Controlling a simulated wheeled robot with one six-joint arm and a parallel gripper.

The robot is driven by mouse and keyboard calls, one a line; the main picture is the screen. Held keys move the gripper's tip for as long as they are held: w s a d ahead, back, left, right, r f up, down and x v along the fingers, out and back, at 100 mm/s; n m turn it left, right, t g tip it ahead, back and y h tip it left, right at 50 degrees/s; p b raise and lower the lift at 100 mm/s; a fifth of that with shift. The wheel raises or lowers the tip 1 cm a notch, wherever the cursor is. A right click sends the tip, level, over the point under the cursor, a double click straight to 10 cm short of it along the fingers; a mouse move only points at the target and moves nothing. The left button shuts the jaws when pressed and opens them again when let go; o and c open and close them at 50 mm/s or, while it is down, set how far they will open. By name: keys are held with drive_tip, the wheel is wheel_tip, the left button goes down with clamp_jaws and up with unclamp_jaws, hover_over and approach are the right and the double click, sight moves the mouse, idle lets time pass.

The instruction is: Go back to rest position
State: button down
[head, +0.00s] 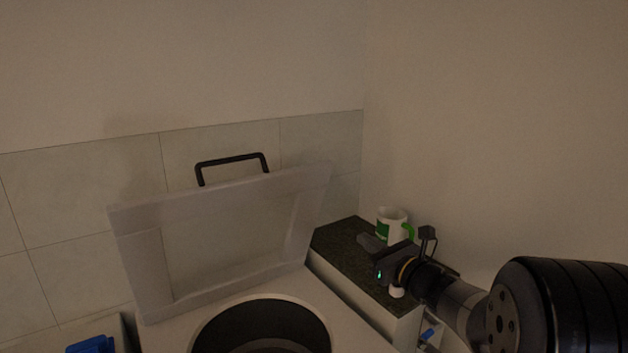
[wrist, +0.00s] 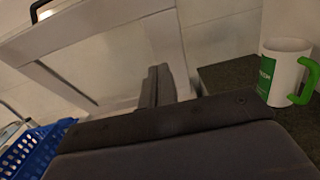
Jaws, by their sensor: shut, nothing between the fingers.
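My gripper (head: 370,242) is over the dark counter at the right in the head view, with its fingers pointing left. In the wrist view its closed fingers (wrist: 155,87) stand up near the middle, with nothing between them. A white mug (head: 391,223) with a green handle and green print stands on the counter just behind my gripper. The mug also shows at the right edge of the wrist view (wrist: 284,70). My arm comes in from the lower right in the head view and hides part of the counter.
A raised pale lid (head: 143,261) with a black handle (head: 232,160) stands open, left of the dark counter (head: 340,238). In front of it is a round dark opening (head: 215,327). A blue basket (wrist: 38,148) is at lower left. Tiled walls close the back.

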drive_tip(key=s+d+f+t+b, duration=0.1)
drive_tip(key=s+d+f+b, duration=0.1)
drive_tip(key=f+b, duration=0.3)
drive_tip(key=s+d+f+t+y+b, duration=0.1)
drive_tip(key=s+f+b, duration=0.2)
drive_tip(key=f+b, duration=0.2)
drive_tip(key=shift+s+d+f, duration=0.35)
drive_tip(key=shift+d+f, duration=0.05)
drive_tip(key=shift+f, duration=0.25)
